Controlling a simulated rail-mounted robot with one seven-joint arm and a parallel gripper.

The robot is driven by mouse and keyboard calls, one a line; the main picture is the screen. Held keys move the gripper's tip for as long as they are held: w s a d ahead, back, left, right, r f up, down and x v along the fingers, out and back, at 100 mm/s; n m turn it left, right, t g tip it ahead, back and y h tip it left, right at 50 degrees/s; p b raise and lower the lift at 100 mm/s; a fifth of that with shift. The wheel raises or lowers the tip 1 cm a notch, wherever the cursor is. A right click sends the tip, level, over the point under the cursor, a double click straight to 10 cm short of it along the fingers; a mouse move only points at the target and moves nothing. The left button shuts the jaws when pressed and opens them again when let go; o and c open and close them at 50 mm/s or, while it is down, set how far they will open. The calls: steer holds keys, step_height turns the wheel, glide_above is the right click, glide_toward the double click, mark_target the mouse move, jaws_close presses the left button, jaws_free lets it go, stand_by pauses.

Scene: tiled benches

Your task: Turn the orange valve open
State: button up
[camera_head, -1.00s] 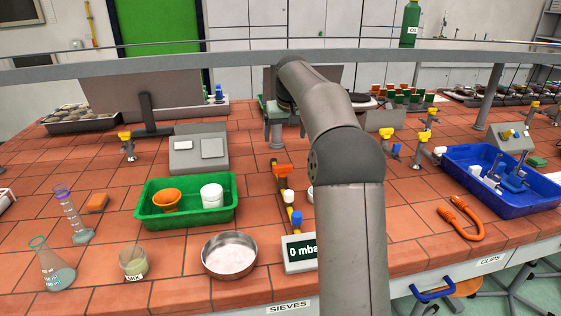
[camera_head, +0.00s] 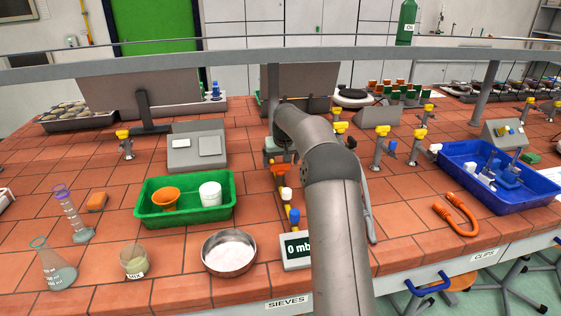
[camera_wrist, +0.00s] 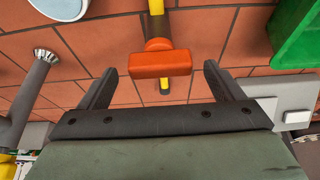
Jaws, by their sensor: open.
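The orange valve (camera_head: 282,171) sits on a yellow pipe line behind the pressure display (camera_head: 297,249). In the wrist view its orange bar handle (camera_wrist: 160,64) lies across the yellow pipe (camera_wrist: 157,25), crosswise to it. My gripper (camera_wrist: 160,70) is open, with one finger on each side of the handle and a gap on both sides. No contact shows. In the head view my arm hides part of the pipe line and most of the gripper. The display's visible part reads "0 mb".
A green tray (camera_head: 147,210) with an orange bowl and white cup stands left of the valve. A metal bowl (camera_head: 229,254) is in front. Yellow-topped taps (camera_head: 381,148) stand to the right. A blue tray (camera_head: 510,205) is at far right.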

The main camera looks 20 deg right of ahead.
steer(key=shift+w+f, duration=0.3)
steer(key=shift+f, duration=0.35)
steer(key=c, duration=1)
